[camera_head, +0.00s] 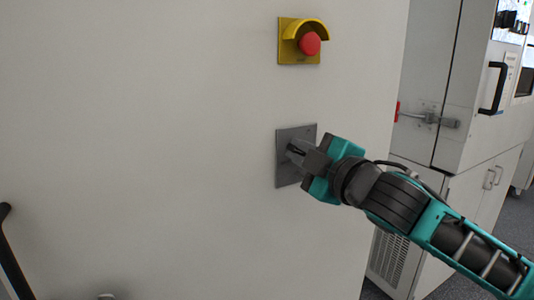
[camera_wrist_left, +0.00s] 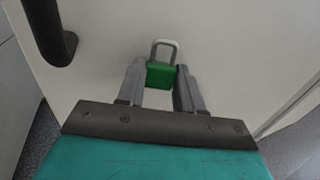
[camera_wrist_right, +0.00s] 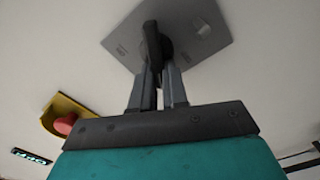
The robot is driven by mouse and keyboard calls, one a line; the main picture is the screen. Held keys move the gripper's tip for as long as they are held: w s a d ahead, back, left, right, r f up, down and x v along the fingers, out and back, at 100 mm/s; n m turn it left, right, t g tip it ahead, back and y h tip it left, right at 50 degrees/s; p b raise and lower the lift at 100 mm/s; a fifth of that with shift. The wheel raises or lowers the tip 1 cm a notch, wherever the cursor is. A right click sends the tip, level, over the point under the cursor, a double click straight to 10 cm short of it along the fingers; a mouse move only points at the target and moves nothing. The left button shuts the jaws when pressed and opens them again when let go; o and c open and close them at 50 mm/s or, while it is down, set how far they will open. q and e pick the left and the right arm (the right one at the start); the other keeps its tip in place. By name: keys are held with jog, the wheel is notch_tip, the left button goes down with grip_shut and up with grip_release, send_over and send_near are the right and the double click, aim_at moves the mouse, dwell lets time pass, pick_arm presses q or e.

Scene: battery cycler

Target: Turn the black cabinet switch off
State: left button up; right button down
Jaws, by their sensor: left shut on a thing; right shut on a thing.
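The black switch handle (camera_wrist_right: 152,45) stands on a grey square plate (camera_head: 284,172) on the white cabinet wall. My right gripper (camera_head: 299,151) is at the plate. In the right wrist view its fingers (camera_wrist_right: 160,75) are closed on the near end of the handle. The fingers partly hide the handle in the head view, and I cannot read its on or off mark. In the left wrist view my left gripper (camera_wrist_left: 160,72) is shut on a green padlock (camera_wrist_left: 160,76) with a grey shackle. The left gripper is not in the head view.
A red emergency button (camera_head: 310,43) on a yellow guarded plate (camera_head: 287,54) sits above the switch. A black handle (camera_wrist_left: 52,35) is close to my left gripper. A white cabinet (camera_head: 470,75) with a latch stands at the right. The wall left of the switch is clear.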

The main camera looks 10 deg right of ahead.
jog(key=n, duration=0.2)
jog(key=f+n, duration=0.1)
jog(key=n, duration=0.2)
jog(key=shift+a+n, duration=0.1)
jog(key=shift+n, duration=0.2)
dwell(0.4)
jog(key=c, duration=1.1)
grip_release()
jog(key=shift+c, duration=0.2)
